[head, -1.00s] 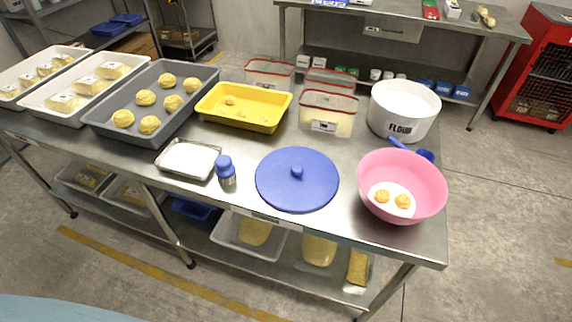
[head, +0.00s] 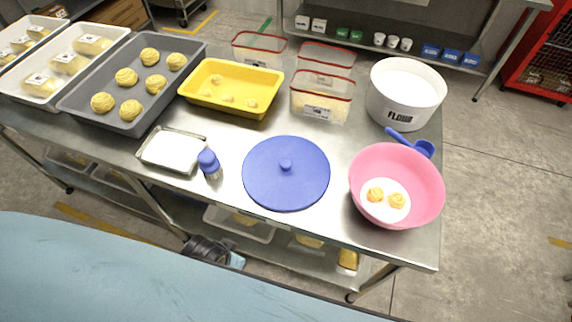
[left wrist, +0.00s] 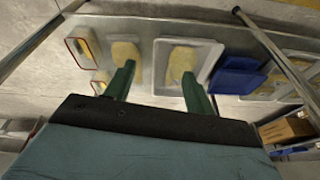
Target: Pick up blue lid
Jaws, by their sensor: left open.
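The blue lid (head: 286,188) is a round flat disc with a small knob on top. It lies flat on the steel table (head: 225,205) near its front edge, between the blue-capped shaker (head: 209,165) and the pink bowl (head: 397,180). No gripper touches it. My left gripper (left wrist: 158,88) shows in the left wrist view with its two green fingers apart and nothing between them. The lower shelf lies beyond its fingers, and the lid is not in that view. In the head view, a dark mechanical part, seemingly mine, shows below the table's front edge. My right gripper is not in view.
A small metal tray (head: 172,151) stands left of the shaker. Behind the lid are a yellow tray (head: 232,88), red-rimmed containers (head: 321,97) and a white flour tub (head: 405,92). A blue scoop (head: 424,148) lies by the bowl. Table around the lid is bare.

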